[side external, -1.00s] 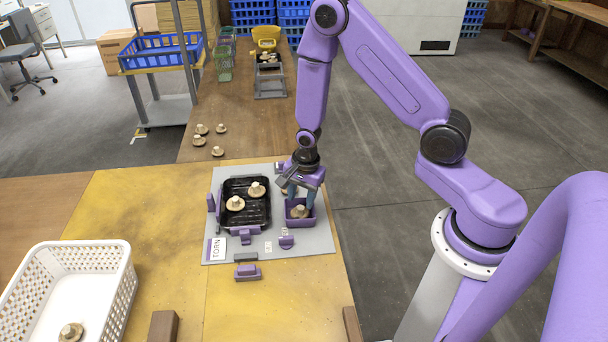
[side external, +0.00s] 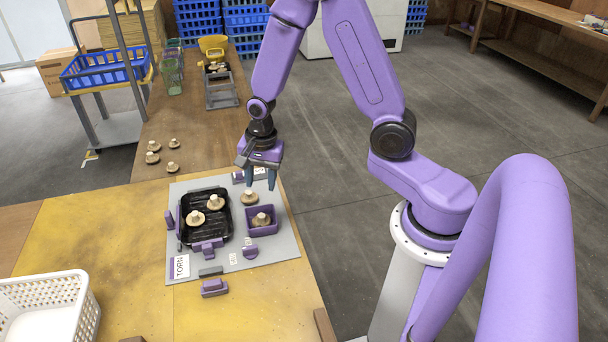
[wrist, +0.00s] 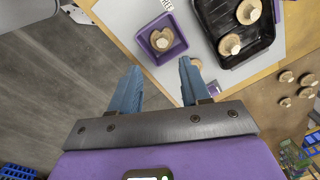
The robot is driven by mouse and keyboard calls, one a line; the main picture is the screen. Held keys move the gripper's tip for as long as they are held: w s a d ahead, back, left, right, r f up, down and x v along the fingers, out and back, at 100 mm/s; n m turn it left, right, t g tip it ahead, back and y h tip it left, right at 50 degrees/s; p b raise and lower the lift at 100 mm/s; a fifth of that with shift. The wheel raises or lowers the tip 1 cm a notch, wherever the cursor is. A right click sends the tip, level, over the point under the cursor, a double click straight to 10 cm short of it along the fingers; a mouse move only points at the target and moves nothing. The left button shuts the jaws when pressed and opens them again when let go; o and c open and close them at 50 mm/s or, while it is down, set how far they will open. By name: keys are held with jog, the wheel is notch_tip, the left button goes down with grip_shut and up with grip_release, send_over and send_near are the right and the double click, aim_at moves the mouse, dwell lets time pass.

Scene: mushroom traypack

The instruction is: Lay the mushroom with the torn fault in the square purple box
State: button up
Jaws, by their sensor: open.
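The square purple box (side external: 248,229) stands on the grey board, right of the black tray, with a mushroom (side external: 261,219) lying in it. The box (wrist: 148,53) and the mushroom (wrist: 161,40) also show in the wrist view. My gripper (side external: 260,187) is open and empty, raised above the board behind the box. Another mushroom (side external: 249,197) lies on the board just behind the box; in the wrist view it is mostly hidden beside a finger. The black tray (side external: 207,238) holds two mushrooms (side external: 195,217) (side external: 215,202). I cannot make out a tear on any cap.
A "TORN" card (side external: 181,266) lies at the board's front left corner. Small purple blocks (side external: 214,288) sit near the front. Several mushrooms (side external: 153,157) lie on the brown table behind. A white basket (side external: 45,310) stands front left.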

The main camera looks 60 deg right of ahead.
jog(key=s+a+r+n, duration=0.6)
jog(key=s+r+n, duration=0.2)
jog(key=s+n, duration=0.45)
jog(key=s+d+r+n, duration=0.1)
jog(key=s+r+n, duration=0.4)
jog(key=s+n, duration=0.6)
jog(key=n, duration=0.3)
jog(key=shift+r+g, duration=0.3)
jog(key=shift+g, duration=0.1)
